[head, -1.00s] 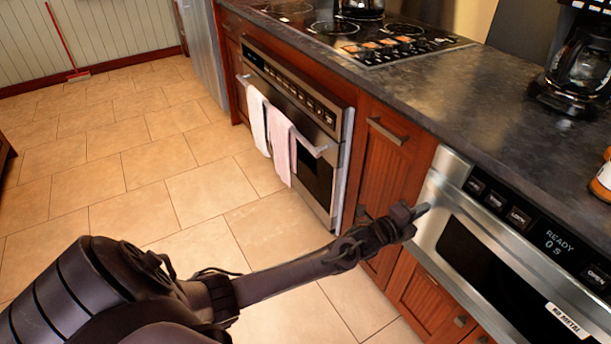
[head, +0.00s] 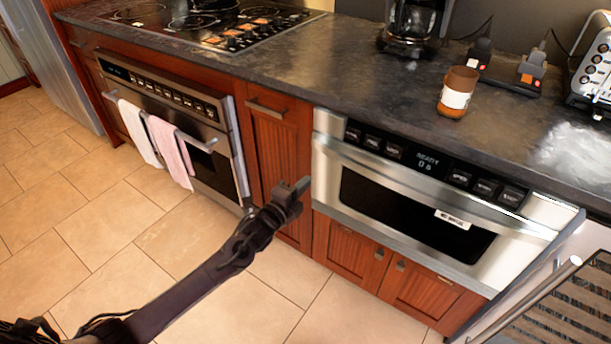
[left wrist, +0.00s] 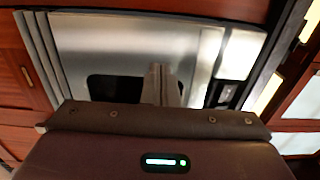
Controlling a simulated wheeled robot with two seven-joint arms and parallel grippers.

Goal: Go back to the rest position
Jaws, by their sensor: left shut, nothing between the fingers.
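My left gripper (head: 301,187) is in the head view, in front of the cabinet just left of the microwave drawer. Its fingers are together and hold nothing. The microwave drawer (head: 330,152) is stainless steel, closed, with a dark window and a display reading READY. In the left wrist view the shut fingers (left wrist: 161,84) point at a steel front (left wrist: 195,50) with a dark window, which looks like the microwave drawer. I cannot tell the exact gap between them. My right gripper is not in view.
A dark countertop (head: 330,70) runs above, with a jar (head: 456,100) and coffee maker (head: 412,25). An oven (head: 220,160) with towels (head: 168,150) stands left. Another appliance with a bar handle (head: 535,300) juts in at lower right. Tiled floor (head: 90,220) is clear at left.

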